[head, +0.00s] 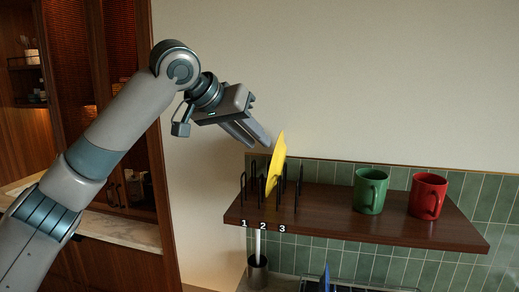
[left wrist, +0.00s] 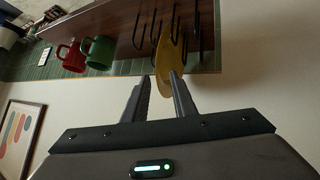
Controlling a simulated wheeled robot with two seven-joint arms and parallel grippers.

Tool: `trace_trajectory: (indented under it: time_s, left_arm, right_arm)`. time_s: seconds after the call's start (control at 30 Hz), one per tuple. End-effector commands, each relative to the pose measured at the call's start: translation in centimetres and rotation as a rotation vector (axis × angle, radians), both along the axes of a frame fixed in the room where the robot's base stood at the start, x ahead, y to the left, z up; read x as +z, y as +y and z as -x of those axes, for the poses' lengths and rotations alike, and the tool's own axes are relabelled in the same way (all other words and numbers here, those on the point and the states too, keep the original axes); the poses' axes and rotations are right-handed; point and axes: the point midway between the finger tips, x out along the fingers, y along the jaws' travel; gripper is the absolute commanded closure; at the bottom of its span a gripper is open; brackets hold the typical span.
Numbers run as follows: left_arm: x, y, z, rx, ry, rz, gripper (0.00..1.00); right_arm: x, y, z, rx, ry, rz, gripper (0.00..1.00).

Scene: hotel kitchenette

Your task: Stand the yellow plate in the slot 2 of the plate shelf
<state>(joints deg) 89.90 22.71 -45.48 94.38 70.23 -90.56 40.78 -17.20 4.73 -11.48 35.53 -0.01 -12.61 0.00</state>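The yellow plate (head: 277,164) stands nearly on edge, leaning slightly, among the black wire dividers of the plate shelf (head: 243,188). Its lower edge is above the label 2 (head: 263,226). My left gripper (head: 256,141) is just up and left of the plate's top edge. In the left wrist view, the left gripper (left wrist: 160,88) has its fingers apart, and the near rim of the yellow plate (left wrist: 168,58) reaches between them, closer to the right-hand finger. Whether that finger touches the plate I cannot tell. My right gripper is not in view.
A green mug (head: 369,192) and a red mug (head: 427,196) stand on the wooden shelf board (head: 330,215) right of the dividers. Below are a utensil holder (head: 257,272) and a blue item (head: 325,279). The wall space above the mugs is free.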

Motion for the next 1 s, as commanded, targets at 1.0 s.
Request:
trace_trajectory:
  time_s: [1.0]
  left_arm:
    - [9.1,6.7,7.8,0.0,-0.002,0.001,0.75]
  right_arm:
    - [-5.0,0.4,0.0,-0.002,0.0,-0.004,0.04]
